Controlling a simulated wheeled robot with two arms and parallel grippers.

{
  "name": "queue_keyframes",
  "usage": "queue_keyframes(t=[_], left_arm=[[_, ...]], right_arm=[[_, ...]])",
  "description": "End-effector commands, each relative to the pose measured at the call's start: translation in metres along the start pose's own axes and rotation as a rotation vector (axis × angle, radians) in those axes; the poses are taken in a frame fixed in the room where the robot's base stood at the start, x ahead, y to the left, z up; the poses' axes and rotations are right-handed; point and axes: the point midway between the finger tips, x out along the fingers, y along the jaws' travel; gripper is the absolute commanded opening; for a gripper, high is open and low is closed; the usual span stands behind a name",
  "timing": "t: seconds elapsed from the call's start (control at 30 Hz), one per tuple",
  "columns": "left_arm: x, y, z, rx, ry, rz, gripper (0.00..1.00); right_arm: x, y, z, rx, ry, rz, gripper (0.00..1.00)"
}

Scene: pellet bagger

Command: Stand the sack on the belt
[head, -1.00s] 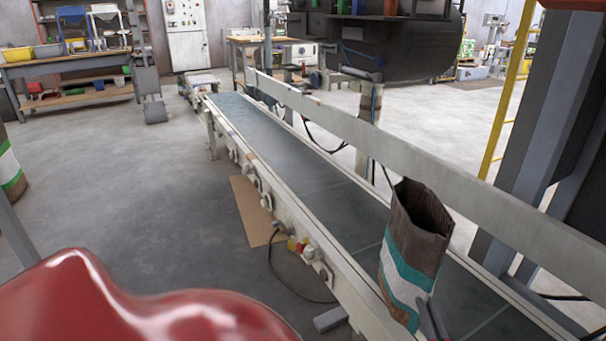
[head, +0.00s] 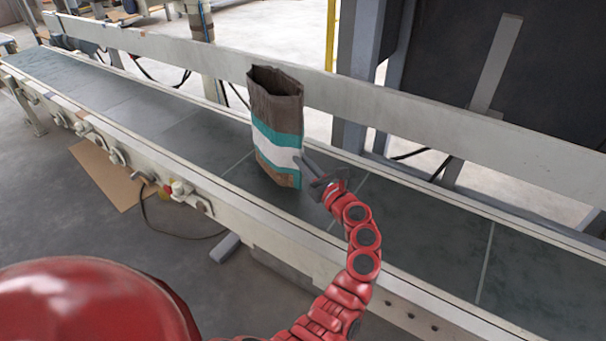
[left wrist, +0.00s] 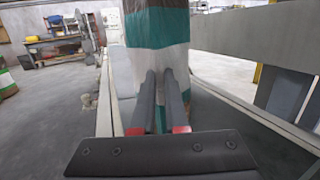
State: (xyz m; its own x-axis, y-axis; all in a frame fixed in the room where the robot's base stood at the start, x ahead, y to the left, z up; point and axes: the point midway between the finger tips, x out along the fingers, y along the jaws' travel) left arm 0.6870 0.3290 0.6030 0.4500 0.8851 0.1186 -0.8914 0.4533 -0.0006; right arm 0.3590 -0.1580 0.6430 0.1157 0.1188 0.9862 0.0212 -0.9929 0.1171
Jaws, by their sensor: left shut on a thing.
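The sack (head: 277,110) is brown paper with teal and white bands and an open top. It is upright over the belt (head: 215,150), leaning slightly, its lower end at or just above the surface; I cannot tell if it touches. My left gripper (head: 304,161) reaches in from the front right and is shut on the sack's lower side. In the left wrist view the sack (left wrist: 156,30) rises ahead of the two fingers (left wrist: 161,95), which partly hide its lower part. My right gripper is not in view.
A pale guard rail (head: 410,103) runs along the belt's far side. A pale side frame (head: 205,185) with rollers and knobs runs along the near side. The belt is clear on both sides of the sack. Grey posts (head: 358,70) stand behind the rail.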

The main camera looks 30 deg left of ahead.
Motion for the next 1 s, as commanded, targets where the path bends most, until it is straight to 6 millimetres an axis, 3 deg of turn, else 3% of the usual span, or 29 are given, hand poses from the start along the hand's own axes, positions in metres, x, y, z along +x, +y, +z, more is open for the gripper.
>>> queue_keyframes(t=[0.17,0.4,0.77,0.8,0.9,0.93,1.0], left_arm=[[0.009,-0.007,-0.004,0.002,0.002,0.000,0.00],[0.004,-0.007,-0.039,0.002,0.001,-0.002,0.00],[0.004,-0.006,-0.042,0.000,0.002,0.001,0.00],[0.004,-0.007,-0.040,0.001,0.002,0.000,0.19],[0.004,-0.006,-0.040,0.001,0.002,0.000,0.37],[0.004,-0.006,-0.040,0.001,0.002,0.000,0.41],[0.004,-0.006,-0.040,0.001,0.002,0.000,0.41]], right_arm=[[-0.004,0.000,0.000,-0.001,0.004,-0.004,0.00],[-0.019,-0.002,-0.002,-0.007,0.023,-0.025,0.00],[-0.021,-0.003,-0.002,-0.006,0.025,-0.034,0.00],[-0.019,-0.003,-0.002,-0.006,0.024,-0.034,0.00],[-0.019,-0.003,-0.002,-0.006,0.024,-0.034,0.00],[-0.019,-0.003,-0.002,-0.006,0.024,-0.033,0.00],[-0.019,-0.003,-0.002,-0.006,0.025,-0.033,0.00]])
